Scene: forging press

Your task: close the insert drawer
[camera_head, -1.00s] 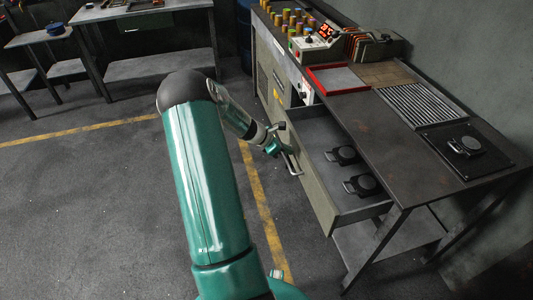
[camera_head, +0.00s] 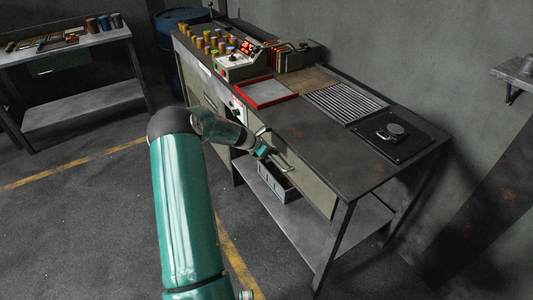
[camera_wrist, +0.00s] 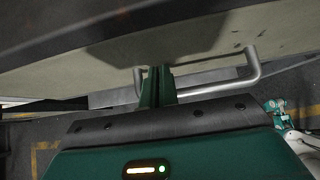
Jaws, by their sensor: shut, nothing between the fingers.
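The insert drawer's beige front (camera_head: 308,187) sits under the bench top's front edge and looks flush or nearly flush with it. No drawer interior shows in the head view. Its metal bar handle (camera_head: 284,160) faces out, and in the wrist view the handle (camera_wrist: 215,89) crosses the middle. My gripper (camera_head: 263,151) is shut and empty at the drawer front. In the wrist view its fingertips (camera_wrist: 157,72) overlap the handle near its left post and point at the front (camera_wrist: 200,45). I cannot tell whether they touch it.
The bench top (camera_head: 320,135) carries a red-edged tray (camera_head: 265,93), a ribbed plate (camera_head: 345,102), a control box (camera_head: 240,65) and a black plate with a round puck (camera_head: 394,132). A grey bin (camera_head: 278,185) stands on the lower shelf. The floor at left is open.

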